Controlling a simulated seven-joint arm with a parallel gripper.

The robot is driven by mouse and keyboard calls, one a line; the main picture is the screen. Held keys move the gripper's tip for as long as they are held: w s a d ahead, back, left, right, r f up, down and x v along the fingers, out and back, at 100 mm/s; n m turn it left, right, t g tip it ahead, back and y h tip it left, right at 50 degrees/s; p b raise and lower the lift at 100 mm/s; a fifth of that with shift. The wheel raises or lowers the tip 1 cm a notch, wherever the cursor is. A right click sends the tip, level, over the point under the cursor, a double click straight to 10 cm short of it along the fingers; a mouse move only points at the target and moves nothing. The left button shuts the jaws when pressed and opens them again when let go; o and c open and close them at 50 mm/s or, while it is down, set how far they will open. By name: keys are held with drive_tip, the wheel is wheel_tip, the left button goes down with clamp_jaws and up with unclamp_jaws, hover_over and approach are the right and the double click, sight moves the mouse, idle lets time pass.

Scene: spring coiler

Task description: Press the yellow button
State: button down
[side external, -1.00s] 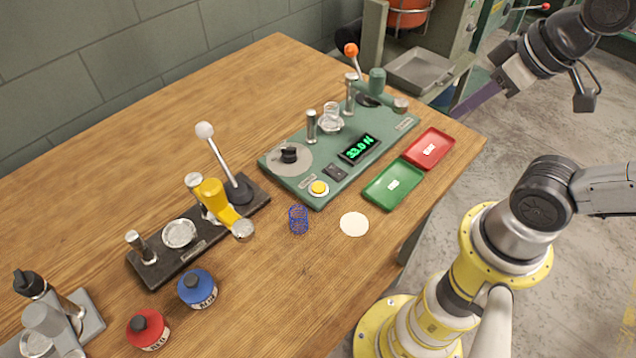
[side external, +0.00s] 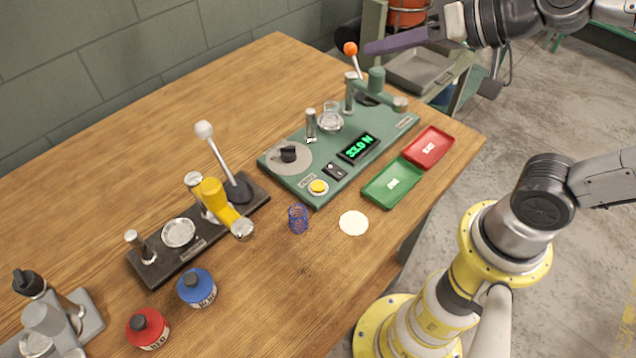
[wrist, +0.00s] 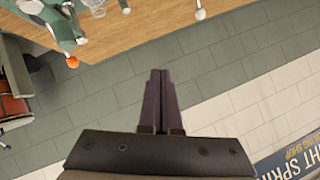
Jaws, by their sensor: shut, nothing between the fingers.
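The yellow button (side external: 318,187) sits in a pale round collar at the near left corner of the green tester panel (side external: 290,183). My gripper (side external: 370,48) is in the air at the top of the side view, beside the orange lever knob and well away from the button. Its dark fingers point left. In the wrist view my gripper (wrist: 160,74) shows its two fingers together with nothing held. The button cannot be made out in the wrist view.
The orange-knobbed lever (side external: 351,49) rises from the panel near my fingers. A lit display (side external: 359,148) reads 33.0 N. Red (side external: 429,147) and green (side external: 393,183) trays lie to the right. A blue spring (side external: 298,218) and white disc (side external: 354,223) lie in front. A white-knobbed lever (side external: 204,130) stands left.

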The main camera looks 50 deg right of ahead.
drive_tip(key=w+a+m, duration=0.1)
drive_tip(key=w+m, duration=0.2)
drive_tip(key=w, duration=0.1)
drive_tip(key=m+g+h, duration=0.2)
hover_over(322, 189)
wheel_tip(322, 189, down, 14)
drive_tip(key=shift+f, duration=0.15)
drive_tip(key=shift+f, duration=4.4)
drive_tip(key=shift+f, duration=0.15)
drive_tip(key=shift+f, duration=0.25)
